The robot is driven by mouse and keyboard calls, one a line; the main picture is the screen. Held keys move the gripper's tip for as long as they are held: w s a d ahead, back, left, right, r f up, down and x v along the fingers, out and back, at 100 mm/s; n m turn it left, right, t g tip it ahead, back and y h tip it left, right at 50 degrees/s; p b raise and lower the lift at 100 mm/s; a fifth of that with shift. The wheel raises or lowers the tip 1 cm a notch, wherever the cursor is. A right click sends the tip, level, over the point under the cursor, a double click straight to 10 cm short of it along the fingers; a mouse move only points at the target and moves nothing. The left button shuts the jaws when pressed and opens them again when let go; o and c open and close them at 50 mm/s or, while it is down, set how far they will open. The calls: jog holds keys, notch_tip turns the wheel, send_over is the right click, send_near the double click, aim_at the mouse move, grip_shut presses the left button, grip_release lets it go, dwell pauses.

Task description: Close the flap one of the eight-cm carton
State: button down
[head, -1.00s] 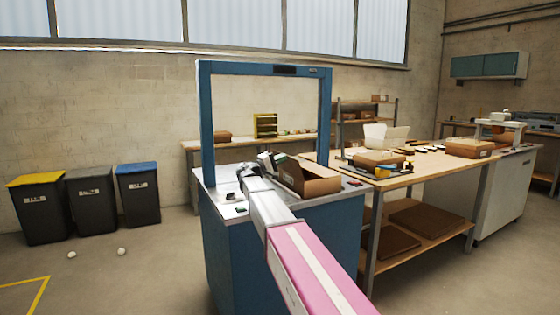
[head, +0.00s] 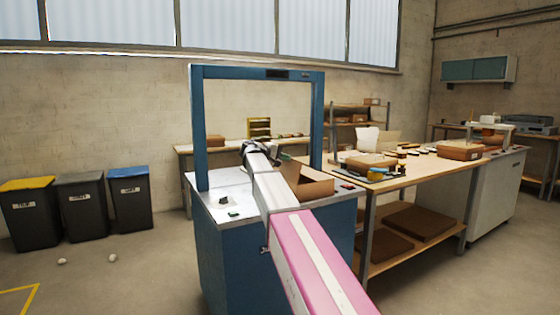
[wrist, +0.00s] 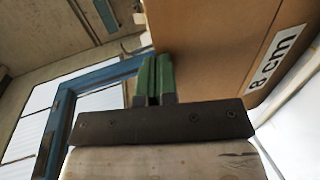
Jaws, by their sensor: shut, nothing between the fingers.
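The open brown carton (head: 316,189) stands on top of the blue machine, to the right of my arm in the head view. One brown flap or panel (head: 291,169) stands up at its left side, partly hidden by my arm. In the wrist view a brown carton face (wrist: 225,40) with a white "8 cm" label (wrist: 276,59) fills the upper right. My gripper (wrist: 153,62) has its green fingers shut and empty, close beside this face; I cannot tell whether they touch it. In the head view my gripper (head: 261,149) is small, left of the carton and inside the blue frame.
The blue frame (head: 201,125) arches over the machine's pale top (head: 222,192). A small dark item lies on that top at the left. A wooden table (head: 400,177) with boxes and tools stands close on the right.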

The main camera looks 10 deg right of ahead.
aim_at(306, 175)
jog(key=d+y, duration=0.2)
jog(key=y, duration=0.1)
jog(key=shift+w+d+g, duration=0.25)
jog(key=shift+w+g, duration=0.15)
jog(key=shift+w+d+f+g+y, duration=0.3)
jog(key=shift+d+f+y, duration=0.65)
jog(key=shift+d+f, duration=0.1)
jog(key=shift+w+d+f+g+y, duration=0.3)
jog(key=shift+d+f+y, duration=0.6)
jog(key=shift+d+f, duration=0.1)
jog(key=shift+w+d+f+g+y, duration=0.3)
jog(key=shift+d+f+y, duration=0.65)
jog(key=shift+d, duration=0.1)
jog(key=shift+f, duration=0.1)
